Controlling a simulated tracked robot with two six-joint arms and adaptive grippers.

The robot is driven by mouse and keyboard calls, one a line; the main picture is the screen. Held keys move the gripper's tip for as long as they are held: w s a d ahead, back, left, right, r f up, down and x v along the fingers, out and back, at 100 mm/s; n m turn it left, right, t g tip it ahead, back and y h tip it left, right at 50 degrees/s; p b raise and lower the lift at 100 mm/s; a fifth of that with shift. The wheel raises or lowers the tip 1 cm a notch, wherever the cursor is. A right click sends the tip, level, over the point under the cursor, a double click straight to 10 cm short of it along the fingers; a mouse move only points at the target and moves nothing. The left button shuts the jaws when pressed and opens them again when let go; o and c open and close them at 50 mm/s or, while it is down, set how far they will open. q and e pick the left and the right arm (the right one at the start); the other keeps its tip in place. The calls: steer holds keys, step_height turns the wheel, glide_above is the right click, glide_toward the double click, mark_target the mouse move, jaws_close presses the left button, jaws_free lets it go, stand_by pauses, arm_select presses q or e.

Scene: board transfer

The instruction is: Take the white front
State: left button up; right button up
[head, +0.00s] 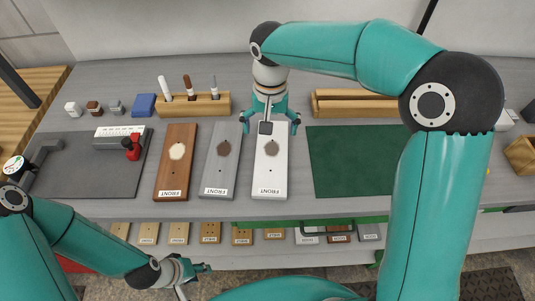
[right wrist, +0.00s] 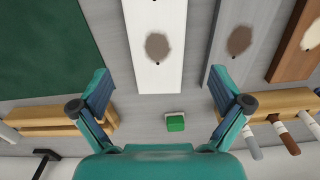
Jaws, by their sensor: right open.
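The white front (head: 270,178) is a flat board lying on the grey bench, with a brown patch and an upside-down "FRONT" label. It also shows in the right wrist view (right wrist: 152,70). My right gripper (head: 269,126) is over its far end, fingers spread to either side. In the right wrist view the right gripper (right wrist: 160,95) is open and empty, the board's end lying beyond and between its fingers. My left gripper (head: 196,278) is low in front of the bench, its fingers apart and empty.
A grey front (head: 220,178) and a brown front (head: 173,178) lie to the left. A green mat (head: 350,175) is to the right. Wooden holders (head: 205,104) stand behind, one with several upright tools.

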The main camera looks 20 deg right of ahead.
mark_target(271, 154)
step_height(271, 154, down, 4)
steer(key=shift+r, duration=0.2)
steer(key=shift+s+d+f+p, duration=0.1)
steer(key=shift+f+p, duration=0.35)
steer(key=shift+f, duration=0.95)
steer(key=shift+s+d+f+p, duration=0.1)
steer(key=shift+f+p, duration=0.35)
steer(key=shift+f, duration=0.9)
steer(key=shift+a, duration=0.1)
steer(key=c, duration=1.1)
steer(key=shift+r, duration=0.1)
